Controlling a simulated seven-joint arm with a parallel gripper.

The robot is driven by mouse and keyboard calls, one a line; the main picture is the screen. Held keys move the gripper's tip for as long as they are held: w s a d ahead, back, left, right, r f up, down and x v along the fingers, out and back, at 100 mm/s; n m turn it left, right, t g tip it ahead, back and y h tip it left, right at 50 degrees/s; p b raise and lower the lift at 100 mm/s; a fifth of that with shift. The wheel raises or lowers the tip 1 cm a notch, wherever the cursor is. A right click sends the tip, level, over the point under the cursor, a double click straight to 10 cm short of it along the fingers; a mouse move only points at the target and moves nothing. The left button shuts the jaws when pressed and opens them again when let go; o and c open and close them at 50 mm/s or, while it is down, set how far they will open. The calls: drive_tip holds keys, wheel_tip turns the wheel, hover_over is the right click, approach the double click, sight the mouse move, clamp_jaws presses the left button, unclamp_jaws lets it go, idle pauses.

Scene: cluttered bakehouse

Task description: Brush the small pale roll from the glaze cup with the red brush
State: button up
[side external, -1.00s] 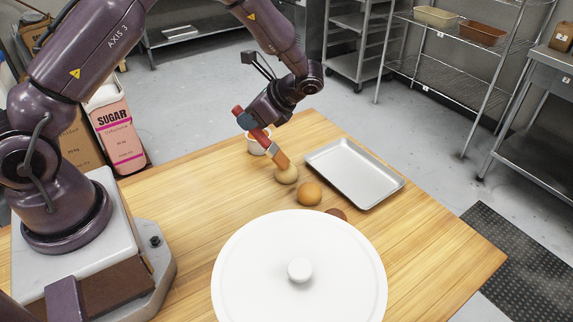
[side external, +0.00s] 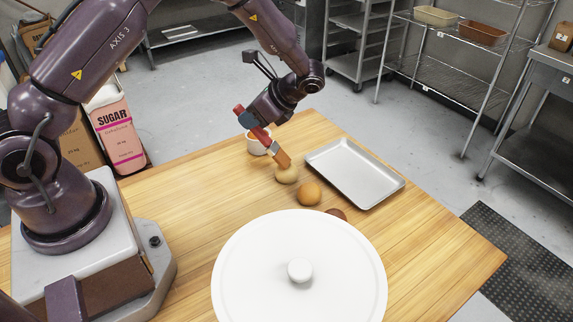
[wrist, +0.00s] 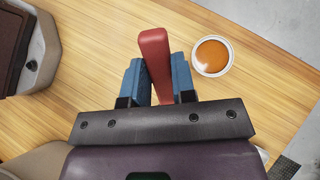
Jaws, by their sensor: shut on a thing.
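My gripper (side external: 251,122) is shut on the red brush (side external: 262,135), which tilts down to the right. The brush's orange-brown bristle end (side external: 281,160) is at the top of the small pale roll (side external: 287,175) and appears to touch it. The white glaze cup (side external: 256,147) stands behind the brush, partly hidden by it. In the wrist view, the red handle (wrist: 155,55) sits between the blue fingers, and the glaze cup shows amber glaze (wrist: 212,56) inside. The roll is not visible in the wrist view.
A golden-brown roll (side external: 309,194) lies just in front of the pale one. A darker roll (side external: 337,213) is mostly hidden by a large white lid (side external: 250,265) in the foreground. An empty metal tray (side external: 355,172) lies to the right. The table's right front area is clear.

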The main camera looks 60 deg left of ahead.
drive_tip(key=shift+s+d, duration=0.25)
drive_tip(key=shift+s, duration=0.05)
drive_tip(key=shift+w+a, duration=0.55)
drive_tip(key=shift+w, duration=0.2)
drive_tip(key=shift+s+d, duration=0.1)
drive_tip(key=shift+s+d+f, duration=0.1)
drive_tip(key=shift+s+d, duration=0.35)
drive_tip(key=shift+s, duration=0.25)
drive_tip(key=shift+w, duration=0.1)
drive_tip(key=shift+w+a, duration=0.5)
drive_tip(key=shift+w, duration=0.2)
